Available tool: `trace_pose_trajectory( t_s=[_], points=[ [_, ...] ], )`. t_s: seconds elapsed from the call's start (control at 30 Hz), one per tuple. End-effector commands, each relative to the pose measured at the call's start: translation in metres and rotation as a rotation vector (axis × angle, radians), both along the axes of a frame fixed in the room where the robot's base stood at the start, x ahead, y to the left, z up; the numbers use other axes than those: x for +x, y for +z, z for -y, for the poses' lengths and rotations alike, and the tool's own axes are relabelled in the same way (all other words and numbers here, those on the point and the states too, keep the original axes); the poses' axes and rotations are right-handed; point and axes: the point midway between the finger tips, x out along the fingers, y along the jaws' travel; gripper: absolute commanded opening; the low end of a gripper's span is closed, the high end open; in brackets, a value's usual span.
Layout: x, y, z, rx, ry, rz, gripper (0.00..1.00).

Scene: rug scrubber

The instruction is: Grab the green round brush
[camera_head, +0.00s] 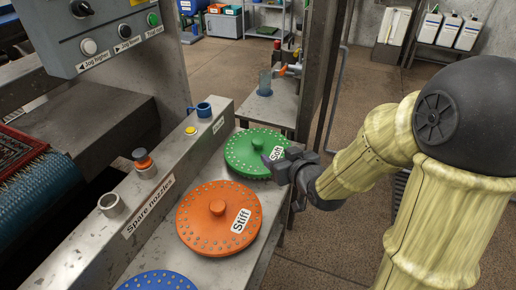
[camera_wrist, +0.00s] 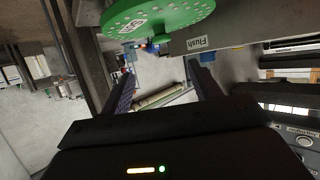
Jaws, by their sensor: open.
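The green round brush (camera_head: 238,148) is a flat disc with a centre knob and a white label reading "Soft". It lies on the metal bench, behind the orange disc in the head view. My gripper (camera_head: 281,180) is at the brush's right edge, with one dark finger overlapping that edge in the picture; I cannot tell whether they touch. In the wrist view the brush (camera_wrist: 178,14) shows at the top, beyond the fingers. My gripper (camera_wrist: 163,84) is open there, with no object held between its fingers.
An orange disc (camera_head: 194,205) labelled "Stiff" and a blue disc (camera_head: 158,281) lie nearer on the bench. A raised ledge (camera_head: 122,226) labelled "Spare nozzles" runs along their left. A metal post (camera_head: 320,75) stands behind my gripper.

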Motion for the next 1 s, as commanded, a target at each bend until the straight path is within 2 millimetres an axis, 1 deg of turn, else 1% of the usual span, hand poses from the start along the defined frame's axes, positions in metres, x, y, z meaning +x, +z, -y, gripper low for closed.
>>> trace_pose_trajectory(
  t_s=[0.23, 0.57, 0.6, 0.7, 0.9, 1.0],
  points=[
    [0.011, -0.001, -0.005, -0.001, 0.001, -0.004, 0.62],
    [0.024, -0.009, -0.011, -0.005, -0.003, -0.004, 0.62],
    [0.029, -0.015, -0.014, -0.005, -0.002, -0.003, 0.62],
    [0.045, -0.023, -0.021, -0.004, -0.003, 0.0, 0.62],
    [0.073, -0.036, -0.035, -0.004, -0.003, 0.0, 0.62],
    [0.082, -0.04, -0.039, -0.006, -0.003, -0.001, 0.62]
  ],
)
